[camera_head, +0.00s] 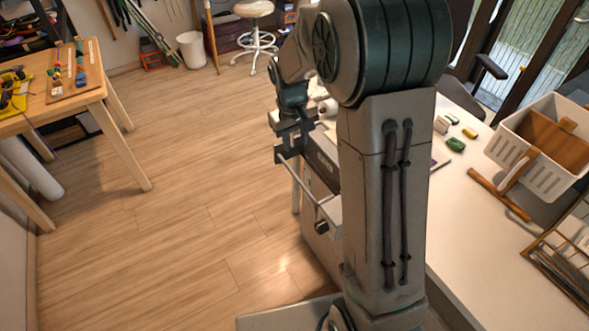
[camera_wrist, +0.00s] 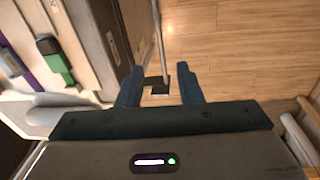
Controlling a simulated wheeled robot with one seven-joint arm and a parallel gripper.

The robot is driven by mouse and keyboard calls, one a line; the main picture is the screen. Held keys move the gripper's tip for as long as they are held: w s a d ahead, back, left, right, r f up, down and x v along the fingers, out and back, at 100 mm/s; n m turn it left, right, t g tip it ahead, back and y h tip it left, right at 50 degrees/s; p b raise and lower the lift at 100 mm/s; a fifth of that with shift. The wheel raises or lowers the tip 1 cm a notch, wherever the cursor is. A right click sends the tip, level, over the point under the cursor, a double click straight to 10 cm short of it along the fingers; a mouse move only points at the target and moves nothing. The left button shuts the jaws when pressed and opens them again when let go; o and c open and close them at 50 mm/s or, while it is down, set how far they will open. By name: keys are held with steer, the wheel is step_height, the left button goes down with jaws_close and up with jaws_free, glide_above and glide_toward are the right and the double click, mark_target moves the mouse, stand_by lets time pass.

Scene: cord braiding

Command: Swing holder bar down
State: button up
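The holder bar (camera_head: 303,186) is a thin light rod beside the workbench, slanting from its lower mount up to my gripper (camera_head: 283,150). In the wrist view the bar (camera_wrist: 159,40) runs from the top edge to a small dark end piece (camera_wrist: 158,85). That end piece appears between the fingertips of my gripper (camera_wrist: 160,88), with visible gaps beside it. The blue fingers are apart. Contact with the bar cannot be made out. My arm hides part of the bench.
The white bench top (camera_head: 480,240) fills the right, with a white basket (camera_head: 510,165) and small green and yellow items. A black knob (camera_head: 321,227) is near the bar's lower end. A wooden table (camera_head: 65,100) stands far left. The floor (camera_head: 190,200) between is clear.

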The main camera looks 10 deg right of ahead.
steer(key=w+f, duration=0.3)
steer(key=f, duration=0.1)
glide_toward(296, 177)
steer(key=shift+n, duration=0.3)
steer(key=f, duration=0.5)
steer(key=w+f+p, duration=0.1)
steer(key=f, duration=0.1)
steer(key=shift+d+f, duration=0.4)
steer(key=shift+s, duration=0.1)
jaws_close()
